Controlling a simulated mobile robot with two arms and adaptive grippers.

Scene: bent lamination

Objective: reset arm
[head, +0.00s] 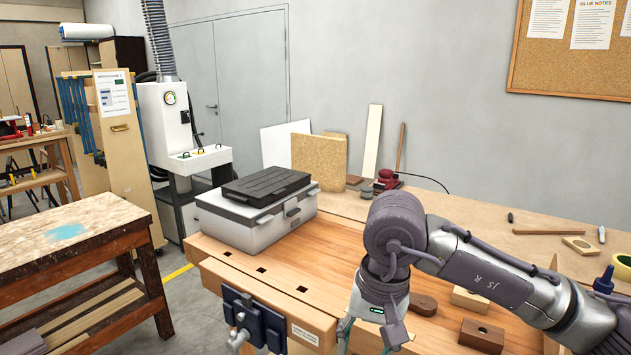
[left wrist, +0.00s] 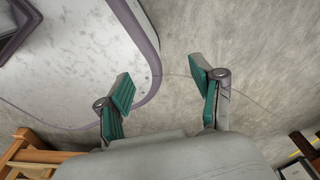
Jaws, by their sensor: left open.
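My right arm (head: 480,265) comes in from the right in the head view, over the wooden workbench (head: 340,240). Its gripper (head: 366,340) points down at the bench's front edge. The fingertips are cut off by the bottom of the picture, so I cannot tell whether it is open or holds anything. My left arm does not show in the head view. In the left wrist view my left gripper (left wrist: 160,78) has its two teal-padded fingers well apart, with nothing between them. Behind them are a grey floor and a pale rounded surface with a dark edge, perhaps part of my base.
A grey toolbox (head: 255,228) stands on the bench's left part. A blue vise (head: 255,318) is on its front. Wooden blocks (head: 482,335) lie beside my right gripper. A red sander (head: 386,180) is at the back. A second table (head: 60,235) stands left, across open floor.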

